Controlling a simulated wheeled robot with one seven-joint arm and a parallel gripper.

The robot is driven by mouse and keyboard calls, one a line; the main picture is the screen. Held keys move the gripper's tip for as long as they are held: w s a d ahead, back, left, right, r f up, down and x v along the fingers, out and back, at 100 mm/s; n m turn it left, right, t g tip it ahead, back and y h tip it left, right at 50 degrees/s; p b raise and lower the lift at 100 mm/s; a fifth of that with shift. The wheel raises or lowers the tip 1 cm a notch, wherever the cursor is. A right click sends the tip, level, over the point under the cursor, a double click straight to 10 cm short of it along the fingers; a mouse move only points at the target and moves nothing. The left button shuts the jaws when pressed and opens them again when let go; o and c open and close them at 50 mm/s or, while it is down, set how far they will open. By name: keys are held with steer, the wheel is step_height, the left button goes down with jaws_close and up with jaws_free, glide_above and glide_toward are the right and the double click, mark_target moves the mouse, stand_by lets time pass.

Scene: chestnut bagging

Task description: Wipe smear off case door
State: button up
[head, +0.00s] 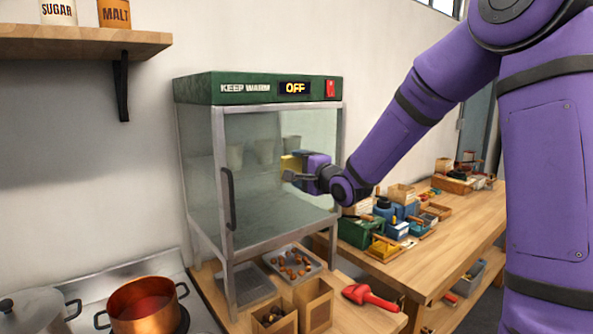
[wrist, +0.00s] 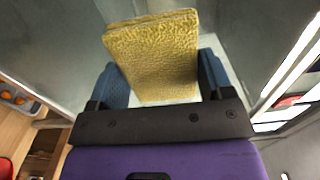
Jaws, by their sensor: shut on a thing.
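The keep-warm case (head: 262,180) has a green top with a display reading OFF. Its glass door (head: 262,205) is shut, with a dark handle (head: 228,198) on the left. My gripper (head: 297,168) is at the right half of the door. It is shut on a yellow cloth or sponge (head: 289,164). In the wrist view the yellow cloth (wrist: 155,55) sits between the two blue fingers, close to the glass; I cannot tell whether it touches. No smear shows clearly; the cloth and gripper hide part of the glass. Pale cups show dimly behind the door.
A copper pot (head: 148,306) stands on the stove at lower left. Cluttered boxes (head: 362,232) fill the bench at right.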

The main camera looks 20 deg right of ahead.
steer(key=w+d, duration=0.2)
steer(key=d, duration=0.5)
steer(key=shift+w, duration=0.3)
stand_by(0.3)
steer(key=s+a, duration=0.4)
steer(key=a, duration=0.7)
steer(key=shift+a, duration=0.2)
stand_by(1.0)
steer(key=shift+d, duration=0.1)
steer(key=shift+v, duration=2.95)
steer(key=shift+s, duration=0.1)
steer(key=shift+v, duration=1.4)
